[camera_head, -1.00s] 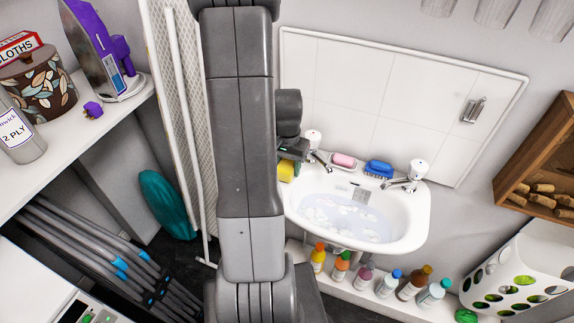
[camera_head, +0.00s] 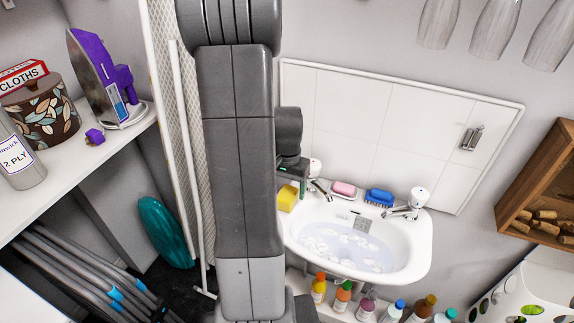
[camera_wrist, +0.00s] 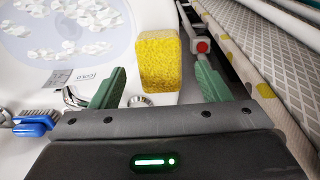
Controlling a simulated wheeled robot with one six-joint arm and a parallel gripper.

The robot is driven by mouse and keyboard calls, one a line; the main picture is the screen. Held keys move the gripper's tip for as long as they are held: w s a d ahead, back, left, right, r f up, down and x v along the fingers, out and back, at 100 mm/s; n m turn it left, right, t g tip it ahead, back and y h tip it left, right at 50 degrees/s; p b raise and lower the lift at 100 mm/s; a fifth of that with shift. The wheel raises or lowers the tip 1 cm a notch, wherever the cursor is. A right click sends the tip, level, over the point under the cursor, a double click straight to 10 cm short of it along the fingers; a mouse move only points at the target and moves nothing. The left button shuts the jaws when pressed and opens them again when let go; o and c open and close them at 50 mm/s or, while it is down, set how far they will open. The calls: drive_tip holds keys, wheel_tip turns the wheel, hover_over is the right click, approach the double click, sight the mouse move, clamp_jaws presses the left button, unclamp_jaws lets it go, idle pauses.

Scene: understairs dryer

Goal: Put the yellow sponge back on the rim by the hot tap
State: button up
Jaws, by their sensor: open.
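The yellow sponge (camera_head: 287,197) rests at the basin's left rim, beside the left tap (camera_head: 317,178). Any hot marking on that tap is too small to tell. My gripper (camera_head: 298,177) is open just above the sponge. In the wrist view the sponge (camera_wrist: 160,60) shows beyond and between the two spread green fingers of my gripper (camera_wrist: 160,72), with a visible gap on each side. The tap's chrome spout (camera_wrist: 75,97) lies left of the left finger there. My gripper body hides much of this tap.
The white basin (camera_head: 415,250) holds foamy water. A pink soap (camera_head: 344,188), a blue brush (camera_head: 379,197) and the right tap (camera_head: 412,200) line its back edge. An ironing board (camera_head: 165,120) stands close on the left. Several bottles stand below the basin.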

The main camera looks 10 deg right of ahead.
sight(287, 193)
wheel_tip(287, 193, up, 10)
idle(0.3)
idle(0.3)
wheel_tip(287, 193, down, 14)
drive_tip(key=shift+r, duration=0.3)
idle(0.6)
